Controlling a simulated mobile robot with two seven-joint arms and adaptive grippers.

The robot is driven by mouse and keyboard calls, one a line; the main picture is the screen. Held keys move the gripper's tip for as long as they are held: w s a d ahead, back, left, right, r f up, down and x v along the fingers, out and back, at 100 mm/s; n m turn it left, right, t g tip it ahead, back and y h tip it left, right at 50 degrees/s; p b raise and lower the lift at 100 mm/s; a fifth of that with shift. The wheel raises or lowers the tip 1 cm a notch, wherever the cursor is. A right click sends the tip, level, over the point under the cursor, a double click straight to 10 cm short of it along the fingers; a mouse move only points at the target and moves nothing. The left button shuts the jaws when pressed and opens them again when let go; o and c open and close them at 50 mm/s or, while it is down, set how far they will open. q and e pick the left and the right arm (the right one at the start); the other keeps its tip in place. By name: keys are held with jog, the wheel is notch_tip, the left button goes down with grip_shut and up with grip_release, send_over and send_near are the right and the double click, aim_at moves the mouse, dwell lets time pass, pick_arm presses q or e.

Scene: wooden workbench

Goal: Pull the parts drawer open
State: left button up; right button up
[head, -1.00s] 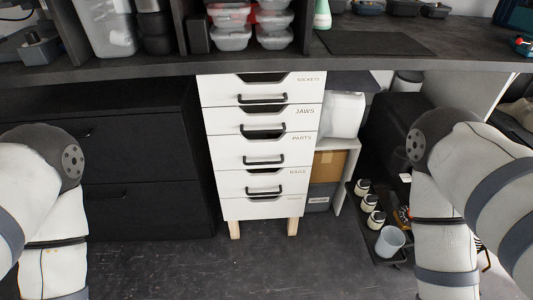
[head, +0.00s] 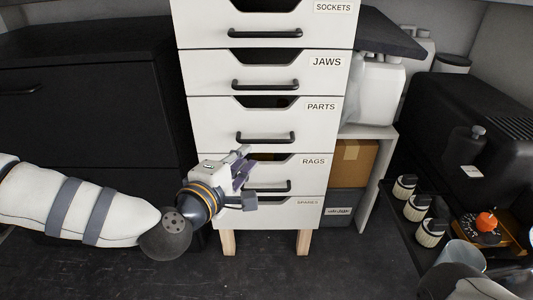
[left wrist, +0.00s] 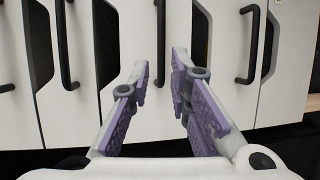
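The parts drawer (head: 215,122) is a white drawer front labelled PARTS, with a black bar handle (head: 265,139) and a dark cutout above it. It looks closed, flush with its neighbours. My left gripper (head: 246,177) is below that handle, in front of the rags drawer (head: 312,176). In the left wrist view my left gripper (left wrist: 160,75) has its purple-padded fingers apart, with nothing held between them. Several black handles show beyond the fingers there; I cannot tell which is the parts handle. My right gripper is out of view; only part of my right arm shows at bottom right.
The sockets drawer (head: 200,20) and jaws drawer (head: 205,70) are above, the spares drawer (head: 255,212) below. A black cabinet (head: 85,90) stands left. On the right, a dark tray (head: 392,222) holds jars and a cup (head: 461,257). The dark floor in front is clear.

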aim_at(262, 142)
pick_arm(q)
jog(key=b+x, duration=0.3)
jog(key=x, duration=0.7)
jog(key=shift+d+f, duration=0.15)
jog(key=shift+f, duration=0.05)
jog(key=shift+w+r, duration=0.1)
jog(key=shift+w, duration=0.1)
grip_shut()
